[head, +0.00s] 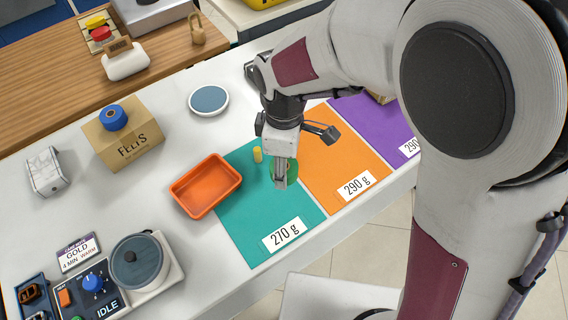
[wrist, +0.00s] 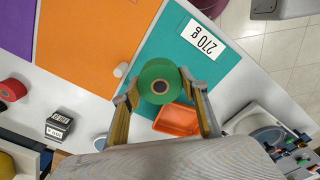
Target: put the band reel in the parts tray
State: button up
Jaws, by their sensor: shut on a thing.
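The band reel, a green roll with a brown core (wrist: 160,87), sits between the two fingers of my gripper (wrist: 165,98) in the wrist view. My gripper (head: 280,184) is shut on it, over the teal mat in the head view. There the reel is mostly hidden behind the fingers; only green edges (head: 293,169) show. I cannot tell how far above the mat it is. The parts tray, a shallow orange tray (head: 182,205), lies empty just left of my gripper, at the teal mat's left edge. In the wrist view the tray (wrist: 181,131) shows partly behind the reel.
A small yellow cylinder (head: 257,155) stands beside my gripper. The teal mat (head: 249,229) and orange mat (head: 331,151) carry weight labels. A blue roll (head: 113,117) tops a cardboard box (head: 141,148). A heater unit (head: 94,290) stands front left. A red roll (wrist: 12,90) shows in the wrist view.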

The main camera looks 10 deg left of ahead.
dwell(0.4)
jog(key=shift+s+a+f, duration=0.15)
jog(key=shift+s+a, duration=0.15)
jog(key=shift+a, duration=0.05)
jog(key=shift+n, duration=0.9)
jog(key=a, duration=0.4)
jog(key=s+a+f, duration=0.1)
jog(key=a, duration=0.3)
jog(key=s+a, duration=0.1)
jog(key=a, duration=0.3)
jog(key=shift+f, duration=0.15)
jog(key=a+r+m, duration=0.1)
jog(key=a+r, duration=0.1)
jog(key=a, duration=0.4)
jog(key=shift+a+r+m, duration=0.15)
jog(key=shift+a+m, duration=0.2)
jog(key=shift+m, duration=0.05)
jog(key=shift+w, duration=0.1)
send_over(207, 188)
jog(key=shift+f, duration=3.1)
